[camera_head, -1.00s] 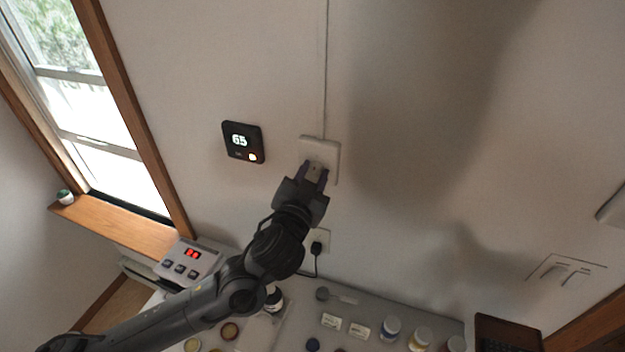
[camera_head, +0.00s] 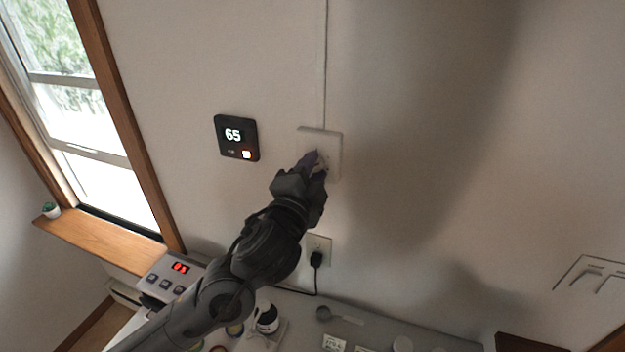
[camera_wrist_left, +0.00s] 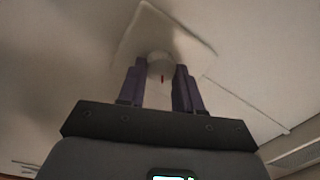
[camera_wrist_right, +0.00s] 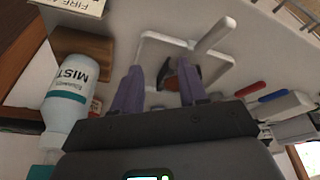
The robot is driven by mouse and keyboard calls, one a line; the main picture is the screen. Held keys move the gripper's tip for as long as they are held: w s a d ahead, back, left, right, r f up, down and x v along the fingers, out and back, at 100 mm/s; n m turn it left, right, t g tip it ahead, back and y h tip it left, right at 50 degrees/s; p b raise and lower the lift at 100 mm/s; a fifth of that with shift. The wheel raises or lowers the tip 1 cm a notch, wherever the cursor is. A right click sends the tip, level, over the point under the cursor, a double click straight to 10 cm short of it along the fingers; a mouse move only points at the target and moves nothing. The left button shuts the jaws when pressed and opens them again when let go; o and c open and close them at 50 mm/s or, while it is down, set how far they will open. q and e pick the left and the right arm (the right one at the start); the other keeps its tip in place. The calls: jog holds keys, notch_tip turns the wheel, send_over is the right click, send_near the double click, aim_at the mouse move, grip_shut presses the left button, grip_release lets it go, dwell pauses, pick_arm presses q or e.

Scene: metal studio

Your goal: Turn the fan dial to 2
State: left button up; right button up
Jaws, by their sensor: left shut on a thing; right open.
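The fan dial is a small round pale knob (camera_wrist_left: 161,65) with a red mark, on a square white wall plate (camera_wrist_left: 192,42). In the head view the plate (camera_head: 333,142) is on the wall near the middle, and my gripper mostly hides the knob. My left gripper (camera_head: 315,163) is at the knob, shut on it, with its purple fingers on either side. The left wrist view also shows this gripper (camera_wrist_left: 160,78) around the knob. No readable numbers show on the plate. My right gripper (camera_wrist_right: 160,74) appears only in its wrist view, open, its fingers apart.
A black thermostat (camera_head: 237,138) reading 65 is left of the plate. A socket with a plug (camera_head: 317,258) is below. A white MIST bottle (camera_wrist_right: 67,97) and pens (camera_wrist_right: 262,93) are near my right gripper.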

pick_arm(q)
jog(key=shift+f+m+b, duration=0.1)
jog(key=shift+m+b, duration=0.25)
jog(key=shift+m, duration=0.35)
pick_arm(e)
jog(key=shift+f, duration=0.55)
jog(key=shift+d+f, duration=0.1)
jog(key=shift+d, duration=0.05)
pick_arm(q)
jog(key=o, duration=1)
jog(key=shift+o, duration=0.2)
jog(key=shift+s, duration=0.1)
